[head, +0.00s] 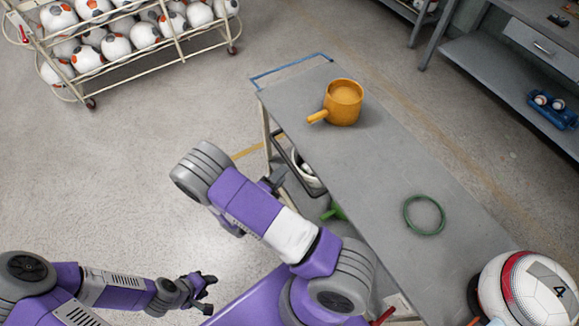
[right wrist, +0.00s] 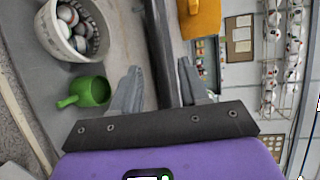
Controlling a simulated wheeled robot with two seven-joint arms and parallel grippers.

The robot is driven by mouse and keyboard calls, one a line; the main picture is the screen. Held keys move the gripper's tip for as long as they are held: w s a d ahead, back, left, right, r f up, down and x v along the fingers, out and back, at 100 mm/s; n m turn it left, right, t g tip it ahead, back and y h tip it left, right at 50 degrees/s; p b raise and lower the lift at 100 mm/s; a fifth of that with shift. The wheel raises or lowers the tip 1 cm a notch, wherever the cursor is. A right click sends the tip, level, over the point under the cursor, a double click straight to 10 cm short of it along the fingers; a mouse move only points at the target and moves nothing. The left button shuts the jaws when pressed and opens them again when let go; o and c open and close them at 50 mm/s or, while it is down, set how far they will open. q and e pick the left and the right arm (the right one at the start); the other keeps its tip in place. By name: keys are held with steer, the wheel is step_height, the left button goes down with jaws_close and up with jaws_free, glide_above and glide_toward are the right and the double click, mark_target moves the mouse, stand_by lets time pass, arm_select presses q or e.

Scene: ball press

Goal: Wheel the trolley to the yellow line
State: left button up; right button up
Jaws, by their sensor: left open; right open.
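The trolley (head: 340,165) has a long grey top and a blue handle (head: 291,68) at its far end. A short piece of yellow line (head: 248,152) shows on the floor left of the trolley; my right arm and the trolley hide what lies around it. My right gripper (right wrist: 160,68) is open at the trolley's left side. In the right wrist view the dark edge of the trolley top (right wrist: 160,35) runs between its fingers, and I cannot tell whether they touch it. My left gripper (head: 203,289) is open and empty over the floor, apart from the trolley.
On the trolley top are an orange pot (head: 343,103) and a green ring (head: 424,215). A basket of balls (right wrist: 75,28) and a green pot (right wrist: 88,92) are below. A ball rack (head: 130,45) stands back left, a workbench (head: 500,75) back right. The left floor is clear.

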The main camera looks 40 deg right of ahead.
mark_target(290, 167)
steer(key=b+x, duration=0.1)
steer(key=x, duration=0.5)
steer(key=shift+d+f, duration=0.1)
steer(key=shift+d, duration=0.05)
jaws_close()
